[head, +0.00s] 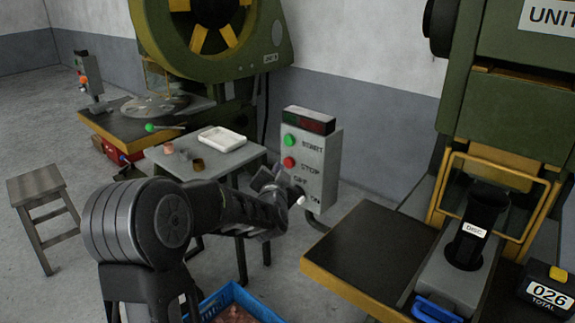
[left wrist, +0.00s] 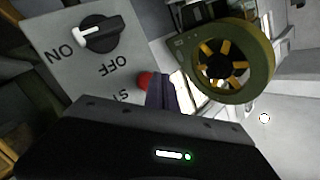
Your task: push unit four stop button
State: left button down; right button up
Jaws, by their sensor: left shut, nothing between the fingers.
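A grey control box (head: 318,170) stands beside a small table, with a green START button (head: 289,140), a red STOP button (head: 289,162) and an OFF/ON knob below. In the left wrist view the box face (left wrist: 60,60) appears upside down, with the black knob (left wrist: 100,34) and part of the red STOP button (left wrist: 145,80). My left gripper (head: 275,178) is shut and empty in front of the box, just below the red button. Its fingers (left wrist: 160,92) overlap the button's edge in the wrist view; I cannot tell whether they touch. My right gripper is not in view.
A green press marked UNIT (head: 552,16), its number cut off, stands right with a dark table (head: 375,250). Another press (head: 215,60) stands behind left. The small table (head: 225,160) holds a white tray (head: 222,139). A blue crate (head: 238,292) and stool (head: 38,187) are lower.

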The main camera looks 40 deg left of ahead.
pick_arm(q)
jog(key=shift+s+a+b, duration=0.15)
jog(key=shift+s+b, duration=0.1)
jog(key=shift+s, duration=1)
jog(key=shift+s+a+b, duration=0.1)
jog(key=shift+s+b, duration=0.1)
jog(key=shift+s, duration=1.05)
jog(key=shift+f, duration=0.1)
